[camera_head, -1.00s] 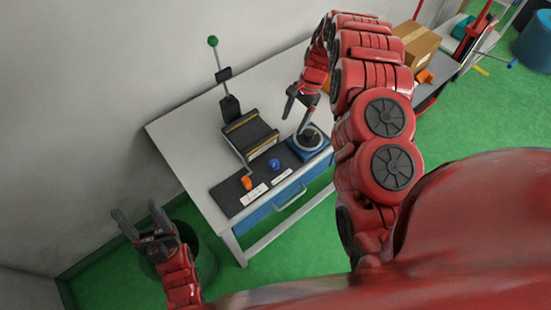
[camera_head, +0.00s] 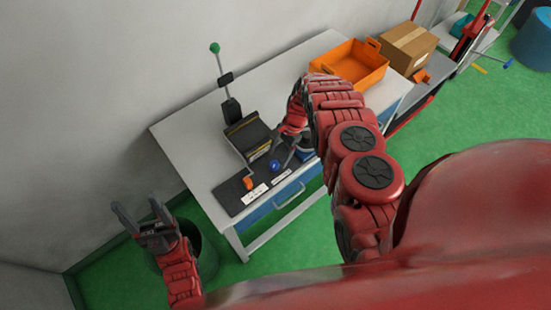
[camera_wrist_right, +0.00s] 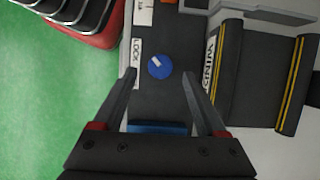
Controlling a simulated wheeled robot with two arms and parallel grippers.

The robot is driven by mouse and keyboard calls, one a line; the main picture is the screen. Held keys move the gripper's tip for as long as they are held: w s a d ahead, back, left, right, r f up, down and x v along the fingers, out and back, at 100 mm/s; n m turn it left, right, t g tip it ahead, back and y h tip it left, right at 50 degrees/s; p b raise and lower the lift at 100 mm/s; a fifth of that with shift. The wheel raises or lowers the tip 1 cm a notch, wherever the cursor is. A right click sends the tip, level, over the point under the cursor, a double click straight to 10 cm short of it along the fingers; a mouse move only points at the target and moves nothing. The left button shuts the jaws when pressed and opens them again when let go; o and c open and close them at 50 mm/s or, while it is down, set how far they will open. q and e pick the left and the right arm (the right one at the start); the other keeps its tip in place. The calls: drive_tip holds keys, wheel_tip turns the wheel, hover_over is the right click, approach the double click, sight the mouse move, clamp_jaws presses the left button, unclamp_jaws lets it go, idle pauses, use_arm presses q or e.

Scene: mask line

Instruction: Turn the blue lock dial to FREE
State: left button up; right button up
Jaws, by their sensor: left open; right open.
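The blue lock dial (camera_head: 274,165) sits on the dark panel at the table's front, and it shows in the right wrist view (camera_wrist_right: 160,67) with a white pointer mark. A white label (camera_wrist_right: 137,63) beside it reads LOCK; I cannot read a FREE label. My right gripper (camera_wrist_right: 158,78) is open, with its fingers on either side of the dial in that view; I see no contact. In the head view it (camera_head: 284,158) hangs just behind and right of the dial. My left gripper (camera_head: 135,213) is open and empty, over the floor left of the table.
An orange knob (camera_head: 248,183) is left of the dial. A black press with a green-topped lever (camera_head: 215,48) stands behind. An orange tray (camera_head: 350,62) and cardboard box (camera_head: 408,47) are at the back right. A dark bin (camera_head: 204,255) stands below my left gripper.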

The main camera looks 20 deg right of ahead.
sight(275, 163)
drive_tip(key=shift+x, duration=1.9)
clamp_jaws()
